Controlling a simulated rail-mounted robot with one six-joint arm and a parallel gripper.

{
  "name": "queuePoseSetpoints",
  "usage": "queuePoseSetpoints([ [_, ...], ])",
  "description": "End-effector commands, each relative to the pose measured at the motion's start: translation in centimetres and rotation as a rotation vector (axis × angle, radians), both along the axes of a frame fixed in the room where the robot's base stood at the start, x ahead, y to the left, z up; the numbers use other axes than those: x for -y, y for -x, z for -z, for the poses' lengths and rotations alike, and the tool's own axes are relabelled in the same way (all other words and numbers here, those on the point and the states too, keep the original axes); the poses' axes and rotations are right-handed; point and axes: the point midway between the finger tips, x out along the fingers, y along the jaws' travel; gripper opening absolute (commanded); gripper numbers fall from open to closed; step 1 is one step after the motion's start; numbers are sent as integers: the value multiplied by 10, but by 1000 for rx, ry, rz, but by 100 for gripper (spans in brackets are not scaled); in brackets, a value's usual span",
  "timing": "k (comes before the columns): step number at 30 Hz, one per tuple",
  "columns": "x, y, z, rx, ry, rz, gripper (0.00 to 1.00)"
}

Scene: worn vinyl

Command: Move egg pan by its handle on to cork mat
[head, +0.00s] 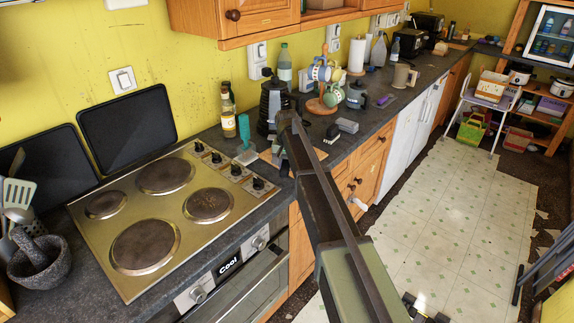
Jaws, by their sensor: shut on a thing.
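My gripper (283,158) is low over the counter just right of the cooker, with my arm reaching up to it from the bottom of the picture. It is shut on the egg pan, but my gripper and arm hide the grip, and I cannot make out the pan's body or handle. A tan edge of what looks like the cork mat (267,158) shows on the counter beside my gripper. Most of the mat is hidden behind my arm. I cannot tell whether the pan touches it.
The hob (150,232) lies left, its plates bare.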

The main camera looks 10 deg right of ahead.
Motion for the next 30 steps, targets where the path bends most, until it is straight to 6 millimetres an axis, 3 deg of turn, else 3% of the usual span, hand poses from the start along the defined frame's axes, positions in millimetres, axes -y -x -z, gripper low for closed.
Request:
queuePoseSetpoints([
  [21, 0, 0, 6, 1, 0, 0, 0],
  [22, 0, 0, 6, 1, 0, 0, 33],
  [27, 0, 0, 6, 0, 0, 0, 59],
  [30, 0, 0, 6, 0, 0, 0, 61],
])
